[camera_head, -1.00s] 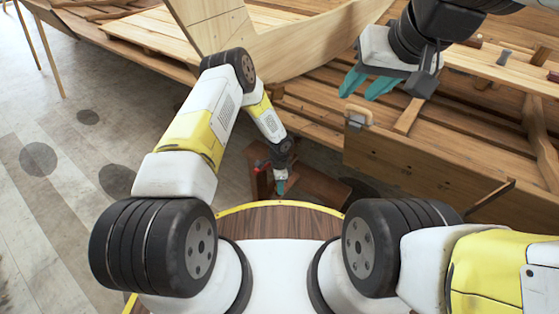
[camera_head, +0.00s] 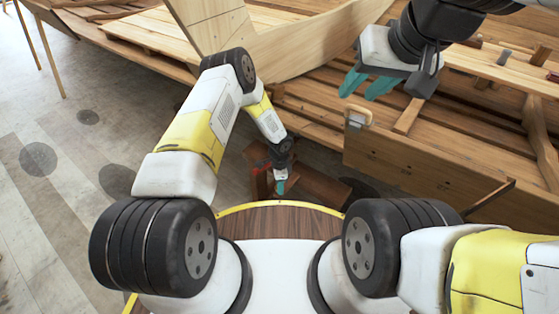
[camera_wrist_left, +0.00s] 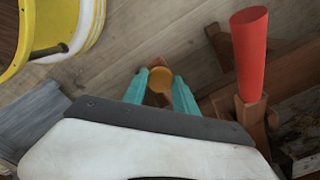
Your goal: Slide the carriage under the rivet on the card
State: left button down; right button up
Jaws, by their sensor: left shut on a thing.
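My left gripper (camera_head: 280,187) is low at a small brown wooden stand (camera_head: 318,186) in front of my base. In the left wrist view its teal fingertips (camera_wrist_left: 160,90) are shut on an orange round knob (camera_wrist_left: 161,79). Whether this knob belongs to the carriage I cannot tell. A red tapered handle (camera_wrist_left: 250,52) stands up from a wooden piece to the right of the fingers, apart from them. I cannot make out the card or the rivet in either view. My right gripper (camera_head: 360,94) is open and empty, high above the hull planks.
The wooden hull (camera_head: 330,50) fills the back. A yellow-rimmed wooden deck (camera_head: 285,222) is close in front. The grey plank floor (camera_head: 60,190) is free on the left.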

pick_arm(q)
jog(key=shift+d, duration=0.1)
jog(key=s+d, duration=1.1)
jog(key=d, duration=0.5)
jog(key=shift+s, duration=0.4)
jog(key=c, duration=1)
grip_release()
notch_tip(320, 180, up, 8)
